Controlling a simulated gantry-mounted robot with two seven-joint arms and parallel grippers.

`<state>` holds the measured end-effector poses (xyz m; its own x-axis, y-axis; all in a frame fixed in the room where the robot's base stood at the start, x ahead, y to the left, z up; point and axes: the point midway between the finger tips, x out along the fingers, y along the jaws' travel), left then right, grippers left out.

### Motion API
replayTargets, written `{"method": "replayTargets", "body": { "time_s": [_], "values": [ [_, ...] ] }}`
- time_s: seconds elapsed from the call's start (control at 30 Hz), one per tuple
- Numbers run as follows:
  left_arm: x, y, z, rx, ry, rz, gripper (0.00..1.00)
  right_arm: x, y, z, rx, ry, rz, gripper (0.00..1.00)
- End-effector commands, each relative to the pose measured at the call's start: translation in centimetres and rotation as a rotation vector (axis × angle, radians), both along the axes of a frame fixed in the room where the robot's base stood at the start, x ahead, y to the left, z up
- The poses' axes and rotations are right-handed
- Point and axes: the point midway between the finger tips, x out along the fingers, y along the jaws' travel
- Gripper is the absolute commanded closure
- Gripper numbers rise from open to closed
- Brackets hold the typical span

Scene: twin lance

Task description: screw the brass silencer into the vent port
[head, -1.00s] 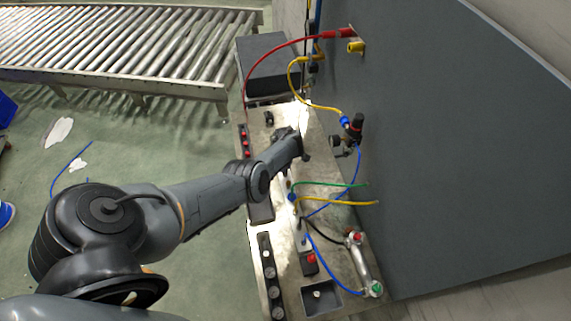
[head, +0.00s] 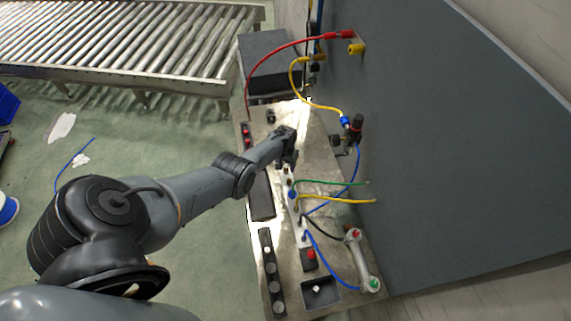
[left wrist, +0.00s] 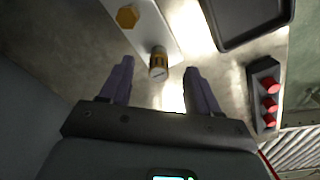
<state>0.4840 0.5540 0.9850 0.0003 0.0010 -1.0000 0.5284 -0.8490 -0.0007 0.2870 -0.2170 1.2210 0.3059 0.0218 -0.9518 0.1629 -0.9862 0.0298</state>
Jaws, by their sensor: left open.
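A brass hexagonal fitting (left wrist: 127,17) sits on the manifold block in the left wrist view. My right gripper is not in view.
A block with red knobs (left wrist: 266,92) and a dark tray (left wrist: 242,44) lie to the right in the left wrist view. Green and yellow hoses (head: 335,184) run from the manifold to the grey panel (head: 450,150). A black regulator (head: 354,128) is mounted on the panel.

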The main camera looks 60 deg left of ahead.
Motion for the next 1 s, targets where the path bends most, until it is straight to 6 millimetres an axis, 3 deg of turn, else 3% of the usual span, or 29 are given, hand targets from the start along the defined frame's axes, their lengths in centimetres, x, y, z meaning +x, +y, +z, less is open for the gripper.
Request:
{"method": "replayTargets", "body": {
  "time_s": [0.57, 0.77, 1.0],
  "values": [
    [0.1, 0.0, 1.1, 0.001, -0.001, 0.001, 0.39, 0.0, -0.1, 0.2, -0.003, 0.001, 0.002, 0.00],
    [-0.1, 0.0, 2.9, 0.001, -0.001, 0.002, 0.39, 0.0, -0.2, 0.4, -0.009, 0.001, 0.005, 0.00],
    [0.0, 0.0, 6.4, 0.002, -0.003, 0.001, 0.39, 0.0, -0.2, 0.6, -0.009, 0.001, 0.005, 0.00]
  ]
}}
